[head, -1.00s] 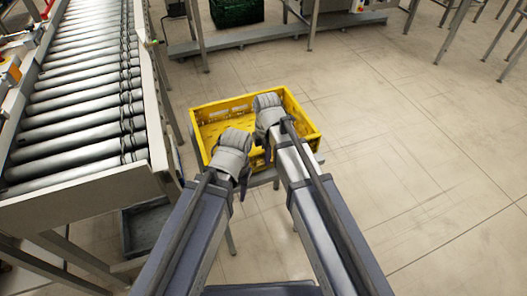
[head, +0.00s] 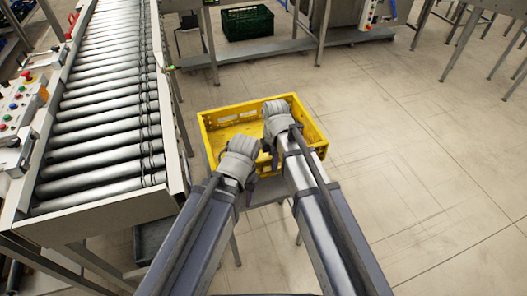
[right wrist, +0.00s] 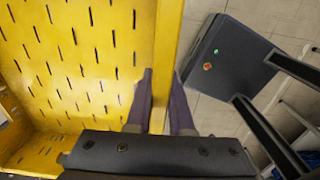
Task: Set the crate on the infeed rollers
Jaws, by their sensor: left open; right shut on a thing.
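The yellow crate (head: 225,116) is empty where its floor shows and stands to the right of the conveyor, over a grey stand (head: 268,190). The infeed rollers (head: 105,115) run along the left of the head view. My left gripper (head: 250,180) is at the crate's near left side, open; its fingertips are mostly hidden. My right gripper (head: 272,150) reaches over the crate's near right part. In the right wrist view its fingers (right wrist: 160,115) straddle the crate's wall (right wrist: 167,50) and are shut on it.
A control panel with buttons (head: 18,105) is left of the rollers. A green crate (head: 247,22) sits under a bench at the back. A dark bin (head: 150,240) is low beside the conveyor's end. The floor (head: 410,150) on the right is clear.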

